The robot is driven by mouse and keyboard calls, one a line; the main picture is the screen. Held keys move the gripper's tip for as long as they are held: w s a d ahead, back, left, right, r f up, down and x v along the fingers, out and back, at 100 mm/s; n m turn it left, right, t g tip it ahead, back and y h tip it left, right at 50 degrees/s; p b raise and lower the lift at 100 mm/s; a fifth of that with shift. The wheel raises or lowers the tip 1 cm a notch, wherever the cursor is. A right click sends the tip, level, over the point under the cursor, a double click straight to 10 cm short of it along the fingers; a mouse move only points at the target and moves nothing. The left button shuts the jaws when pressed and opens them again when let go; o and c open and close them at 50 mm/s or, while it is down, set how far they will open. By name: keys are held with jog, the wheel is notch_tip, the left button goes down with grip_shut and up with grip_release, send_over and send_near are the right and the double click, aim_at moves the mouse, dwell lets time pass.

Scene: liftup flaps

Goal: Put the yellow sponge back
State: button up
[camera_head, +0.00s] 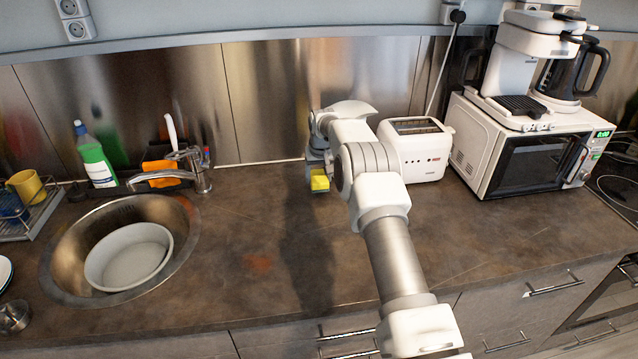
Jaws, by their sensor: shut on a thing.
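The yellow sponge (320,183) is a small block at the middle of the counter, left of the white toaster. My gripper (318,168) points down and is shut on the sponge. Most of the fingers are dark and partly hidden by my own arm. I cannot tell whether the sponge touches the counter. At the back of the sink, a dark holder (130,188) carries a green and white soap bottle (97,162), an orange cloth (160,173) and a white-handled brush (171,130).
A round sink (60,262) holds a white basin (128,258), with a metal faucet (200,172) beside it. A dish rack (38,212) with cups stands far left. The toaster (415,150) and microwave (530,155) stand right. The counter (245,240) between sink and arm is clear.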

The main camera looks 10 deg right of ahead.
aim_at(320, 179)
jog(key=shift+f, duration=1.35)
jog(key=shift+f, duration=0.2)
jog(key=o, duration=1.4)
jog(key=shift+o, duration=0.2)
